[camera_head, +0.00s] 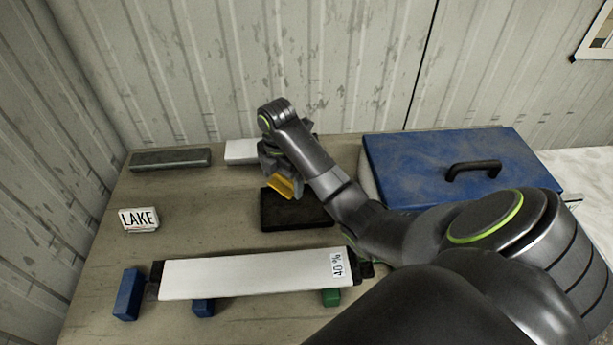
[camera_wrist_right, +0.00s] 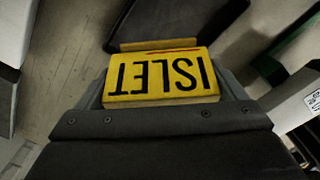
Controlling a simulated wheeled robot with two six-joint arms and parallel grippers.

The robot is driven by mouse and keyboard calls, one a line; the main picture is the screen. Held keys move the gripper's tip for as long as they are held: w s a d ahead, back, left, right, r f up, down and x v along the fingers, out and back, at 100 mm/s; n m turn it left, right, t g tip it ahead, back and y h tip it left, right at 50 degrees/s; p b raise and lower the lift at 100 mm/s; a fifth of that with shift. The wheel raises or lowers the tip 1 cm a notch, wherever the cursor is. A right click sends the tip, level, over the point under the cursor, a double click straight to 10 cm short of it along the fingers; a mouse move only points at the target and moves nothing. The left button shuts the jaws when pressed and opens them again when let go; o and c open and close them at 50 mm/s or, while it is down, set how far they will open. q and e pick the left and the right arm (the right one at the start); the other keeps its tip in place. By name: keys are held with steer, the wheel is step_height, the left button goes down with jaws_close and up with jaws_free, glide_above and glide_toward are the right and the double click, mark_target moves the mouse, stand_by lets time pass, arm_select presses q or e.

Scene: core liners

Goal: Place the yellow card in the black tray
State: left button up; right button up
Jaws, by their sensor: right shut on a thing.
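The yellow card (camera_head: 279,187) is held by my right gripper (camera_head: 282,178), above the left part of the black tray. In the right wrist view the card (camera_wrist_right: 160,78) shows the word ISLET upside down between the two fingers. The black tray (camera_head: 297,211) lies on the table; in the right wrist view part of the tray (camera_wrist_right: 185,22) shows just beyond the card. I cannot tell how high the card is above it. My left gripper is not in view.
A white board marked 40 % (camera_head: 245,275) lies in front, on blue and green blocks. A LAKE card (camera_head: 139,219) stands at left. A grey bar (camera_head: 170,159) and a white block (camera_head: 241,151) lie at the back. A blue lid with a handle (camera_head: 420,165) is at right.

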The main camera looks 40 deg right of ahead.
steer(key=shift+s+f, duration=0.1)
steer(key=shift+f, duration=0.15)
steer(key=p, duration=0.1)
glide_above(284, 211)
step_height(284, 211, down, 6)
step_height(284, 211, down, 4)
steer(key=shift+r+p, duration=0.25)
steer(key=shift+p, duration=0.15)
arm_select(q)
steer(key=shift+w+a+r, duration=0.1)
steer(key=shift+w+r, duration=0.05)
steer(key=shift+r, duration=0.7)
arm_select(e)
steer(key=shift+f, duration=0.15)
steer(key=o, duration=0.7)
